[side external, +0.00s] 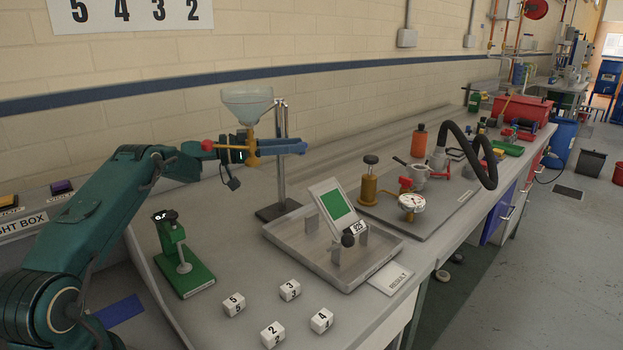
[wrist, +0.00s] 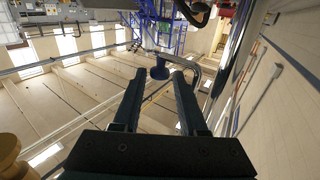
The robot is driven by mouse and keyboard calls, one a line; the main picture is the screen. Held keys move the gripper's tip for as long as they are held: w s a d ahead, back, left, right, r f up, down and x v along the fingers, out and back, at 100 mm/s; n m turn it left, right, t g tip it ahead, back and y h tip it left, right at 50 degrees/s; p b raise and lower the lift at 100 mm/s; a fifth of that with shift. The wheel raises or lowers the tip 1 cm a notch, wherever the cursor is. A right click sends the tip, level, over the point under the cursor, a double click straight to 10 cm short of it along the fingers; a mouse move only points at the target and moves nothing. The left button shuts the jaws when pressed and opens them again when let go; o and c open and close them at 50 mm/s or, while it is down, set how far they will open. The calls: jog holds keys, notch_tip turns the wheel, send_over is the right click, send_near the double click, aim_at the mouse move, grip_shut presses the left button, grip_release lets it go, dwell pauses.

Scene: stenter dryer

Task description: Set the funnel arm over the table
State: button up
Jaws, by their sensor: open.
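The clear funnel (side external: 247,104) sits high on a brass-coloured funnel arm (side external: 252,150) with a red ball end (side external: 208,146), by an upright metal post (side external: 282,165). The tilted table (side external: 336,203), bearing a green patch, stands in a grey tray (side external: 305,262), right of and below the funnel, so the funnel is not above it. My gripper (side external: 304,147) is level with the funnel arm and points right, its blue fingers by the post. It also shows in the wrist view (wrist: 160,76), open, nothing visibly gripped. Contact with the arm or post cannot be told.
A green stand (side external: 183,262) and several numbered white blocks (side external: 290,289) are on the bench. A board with a pressure gauge (side external: 411,203) and a black hose (side external: 475,150) stand to the right. A RESULT card (side external: 390,278) lies by the tray.

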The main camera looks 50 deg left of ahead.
jog(key=shift+w+d, duration=0.3)
jog(key=shift+w, duration=0.2)
grip_shut()
dwell(1.1)
